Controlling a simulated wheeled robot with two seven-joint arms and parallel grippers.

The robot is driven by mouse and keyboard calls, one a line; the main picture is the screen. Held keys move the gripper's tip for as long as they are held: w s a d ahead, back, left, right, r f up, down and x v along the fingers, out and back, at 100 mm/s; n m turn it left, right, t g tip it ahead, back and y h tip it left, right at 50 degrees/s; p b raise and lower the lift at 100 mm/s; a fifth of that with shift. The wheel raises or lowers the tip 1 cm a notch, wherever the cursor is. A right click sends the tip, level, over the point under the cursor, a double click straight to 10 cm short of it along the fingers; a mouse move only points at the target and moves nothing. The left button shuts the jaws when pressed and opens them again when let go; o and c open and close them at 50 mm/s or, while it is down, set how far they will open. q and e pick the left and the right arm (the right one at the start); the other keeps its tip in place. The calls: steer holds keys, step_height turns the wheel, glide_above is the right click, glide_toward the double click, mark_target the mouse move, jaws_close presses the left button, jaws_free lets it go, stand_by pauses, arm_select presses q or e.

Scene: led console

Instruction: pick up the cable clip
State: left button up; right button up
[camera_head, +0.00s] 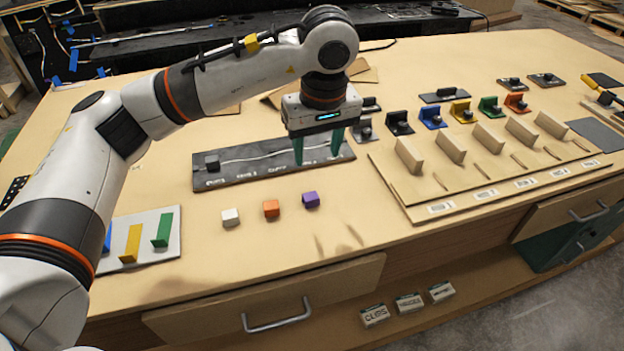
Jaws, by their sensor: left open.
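My left gripper (318,158) is open, its two green fingers pointing down over the right part of a dark board (232,181). A pale cable (256,154) runs along this board, with a small black block (212,162) at its left end. I see nothing held between the fingers. I cannot tell which piece is the cable clip. My right gripper is not in view.
A wooden rack (408,199) with upright dividers is at right, with several coloured bracket-like pieces behind it, including a blue one (432,117). A pale plate (177,227) with coloured upright pieces is at left. Small labelled boxes (409,302) sit on the lower shelf.

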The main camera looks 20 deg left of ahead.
arm_select(q)
steer(key=p, duration=0.2)
glide_above(311, 196)
steer(key=f, duration=0.6)
steer(key=shift+d+f, duration=0.15)
steer(key=shift+d, duration=0.2)
steer(key=shift+f, duration=0.3)
steer(key=f, duration=0.1)
steer(key=f+p, duration=0.1)
steer(key=f, duration=0.2)
steer(key=shift+s+a+f+p, duration=0.1)
steer(key=shift+s+a+p, duration=0.05)
steer(key=shift+a+p, duration=0.25)
steer(key=shift+f, duration=0.35)
steer(key=c, duration=1)
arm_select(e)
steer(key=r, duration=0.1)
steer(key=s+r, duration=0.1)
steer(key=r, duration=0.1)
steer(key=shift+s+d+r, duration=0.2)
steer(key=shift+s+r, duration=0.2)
